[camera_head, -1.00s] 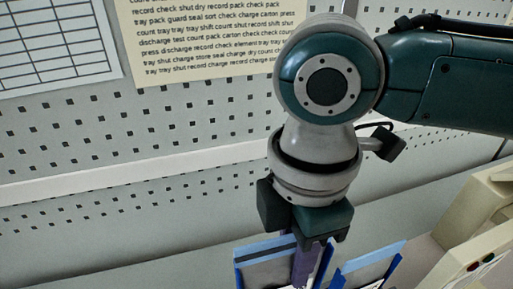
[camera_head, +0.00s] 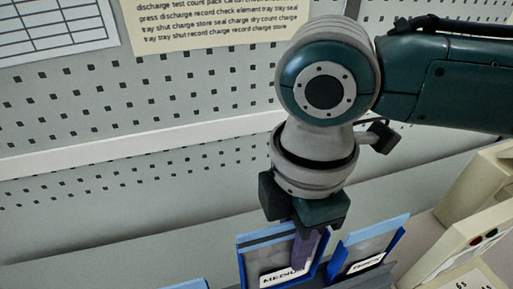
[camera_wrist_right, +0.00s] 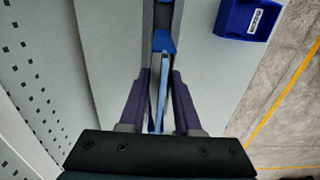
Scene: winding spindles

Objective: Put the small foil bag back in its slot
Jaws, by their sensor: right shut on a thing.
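A foil bag (camera_head: 262,259) with a light-blue top edge and a dark stripe stands upright in the blue slot labelled MEDIUM (camera_head: 283,277). My right gripper (camera_head: 305,250) is shut on its upper right part, one purple finger in front. In the right wrist view the bag (camera_wrist_right: 158,90) shows edge-on as a thin pale-blue strip between both fingers. How deep it sits is hidden at the lower frame edge. Whether this is the small one cannot be told from its size alone. My left gripper is not in view.
A second foil bag (camera_head: 371,248) stands in a blue slot close on the right. A cream machine with buttons (camera_head: 478,240) is further right. A perforated board (camera_head: 190,105) rises behind. The wrist view shows a blue bin (camera_wrist_right: 247,18) off to the right.

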